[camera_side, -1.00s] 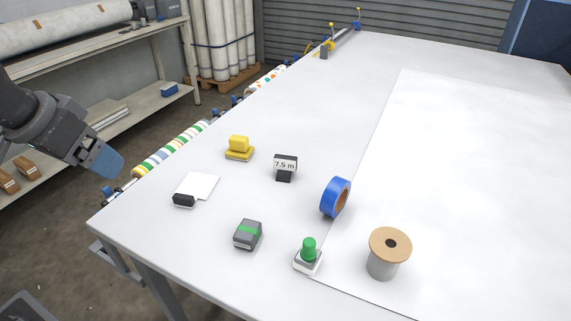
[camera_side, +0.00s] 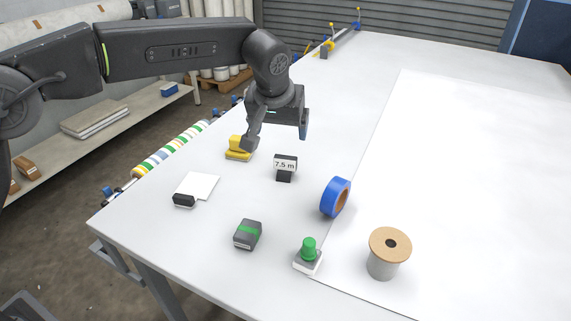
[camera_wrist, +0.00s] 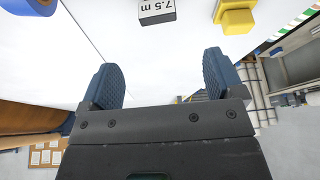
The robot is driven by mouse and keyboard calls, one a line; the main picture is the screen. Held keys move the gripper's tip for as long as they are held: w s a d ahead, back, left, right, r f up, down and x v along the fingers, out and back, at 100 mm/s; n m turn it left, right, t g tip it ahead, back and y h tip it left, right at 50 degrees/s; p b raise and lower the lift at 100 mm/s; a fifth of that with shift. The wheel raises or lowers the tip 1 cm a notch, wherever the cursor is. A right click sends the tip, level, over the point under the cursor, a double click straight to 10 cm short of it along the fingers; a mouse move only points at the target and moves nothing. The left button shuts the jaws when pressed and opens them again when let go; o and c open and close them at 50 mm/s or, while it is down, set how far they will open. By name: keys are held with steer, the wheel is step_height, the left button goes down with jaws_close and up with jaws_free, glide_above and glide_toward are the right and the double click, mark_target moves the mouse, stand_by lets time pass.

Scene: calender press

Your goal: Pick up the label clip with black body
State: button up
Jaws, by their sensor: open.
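A black-bodied clip with a white "7.5 m" label (camera_side: 285,168) stands upright on the white table. It also shows at the top edge of the wrist view (camera_wrist: 157,12), partly cut off. A second black-bodied piece (camera_side: 184,200) lies flat at the left, with a blank white card (camera_side: 201,186) extending from it. My gripper (camera_side: 277,138) is above the table, behind and above the "7.5 m" clip and apart from it. In the wrist view its two blue-grey fingers (camera_wrist: 159,70) are spread with nothing between them.
A yellow block (camera_side: 239,149) stands just left of my gripper. A blue tape roll (camera_side: 331,198), a grey block with a green stripe (camera_side: 248,234), a green-topped button (camera_side: 308,252) and a spool (camera_side: 388,254) stand nearer the front.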

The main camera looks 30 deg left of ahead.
mark_target(285, 158)
steer(key=x, duration=0.8)
steer(key=shift+w+f, duration=0.1)
steer(key=shift+f, duration=0.1)
steer(key=shift+x, duration=2.55)
steer(key=shift+d, duration=0.1)
steer(key=c, duration=1)
